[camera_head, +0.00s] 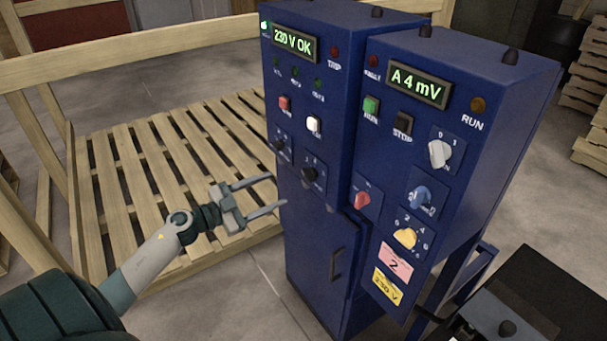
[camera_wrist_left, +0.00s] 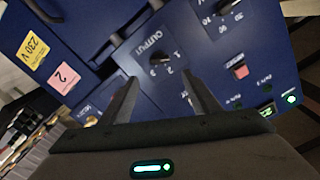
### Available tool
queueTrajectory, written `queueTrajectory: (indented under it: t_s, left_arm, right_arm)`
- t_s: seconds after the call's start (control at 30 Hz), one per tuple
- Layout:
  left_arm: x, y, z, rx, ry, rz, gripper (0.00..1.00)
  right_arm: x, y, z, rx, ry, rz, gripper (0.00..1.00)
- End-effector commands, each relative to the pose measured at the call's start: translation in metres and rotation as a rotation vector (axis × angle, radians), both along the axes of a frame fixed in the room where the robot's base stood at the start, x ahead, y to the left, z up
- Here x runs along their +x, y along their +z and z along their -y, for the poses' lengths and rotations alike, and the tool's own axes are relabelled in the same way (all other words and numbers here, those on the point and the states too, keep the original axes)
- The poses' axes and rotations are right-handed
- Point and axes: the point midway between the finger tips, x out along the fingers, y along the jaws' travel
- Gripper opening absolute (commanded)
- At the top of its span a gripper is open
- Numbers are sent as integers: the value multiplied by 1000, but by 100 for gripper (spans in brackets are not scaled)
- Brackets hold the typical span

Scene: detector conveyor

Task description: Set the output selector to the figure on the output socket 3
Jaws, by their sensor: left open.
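The output selector (camera_head: 309,174) is a small black knob on the front of the left blue cabinet, below a white button. The left wrist view shows it (camera_wrist_left: 160,59) between my fingertips, on a plate marked OUTPUT with figures along one side. Which figure its pointer meets is too small to tell. My left gripper (camera_head: 278,190) is open and empty, left of the selector and apart from it, fingers toward the cabinet; its fingers also show in the left wrist view (camera_wrist_left: 160,80). I cannot make out output socket 3 or a figure on it. My right gripper is not in view.
A second black knob (camera_head: 280,145) sits up and left of the selector. The right cabinet carries a red knob (camera_head: 361,200), white, blue and yellow knobs, a pink label "2" (camera_head: 396,262) and a yellow label "230 V" (camera_head: 387,286). A wooden pallet (camera_head: 150,165) lies left.

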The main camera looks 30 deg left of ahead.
Motion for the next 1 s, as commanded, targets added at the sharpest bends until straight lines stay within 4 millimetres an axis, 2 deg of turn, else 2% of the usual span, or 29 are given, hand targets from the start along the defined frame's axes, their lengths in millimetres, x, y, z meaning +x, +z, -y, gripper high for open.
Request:
queueTrajectory:
  t_s: [0.6,0.8,1.0]
  left_arm:
    - [84,2,34,-2,2,2,56]
    - [100,0,41,-1,0,0,56]
    - [105,0,44,-1,0,0,56]
  right_arm:
    - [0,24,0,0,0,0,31]
    - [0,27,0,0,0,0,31]
    - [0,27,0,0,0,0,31]
